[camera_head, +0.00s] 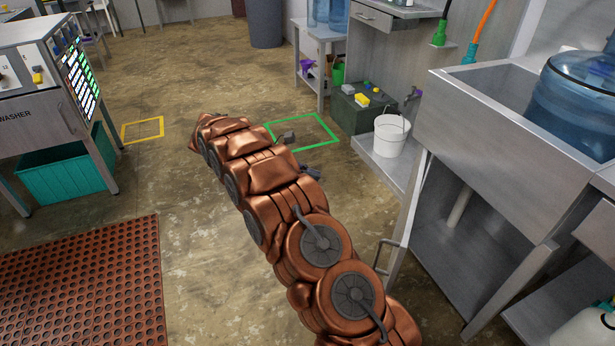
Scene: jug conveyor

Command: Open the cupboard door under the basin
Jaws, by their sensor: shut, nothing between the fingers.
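The steel basin (480,132) is at the right, with a large blue water jug (580,95) in it. Under it, the cupboard door (409,215) stands swung out and shows nearly edge-on. Its bar handle (386,258) sticks out on the left side, close to my copper arm. The cupboard interior (463,260) is exposed, with a pale drain pipe (459,208) inside. My arm crosses the middle of the view from bottom right to upper left.
A white bucket (390,138) stands on a low shelf left of the basin, beside a dark green box (358,112). A washer (40,105) and a red-brown perforated mat (85,285) are at the left. Open floor lies between mat and arm.

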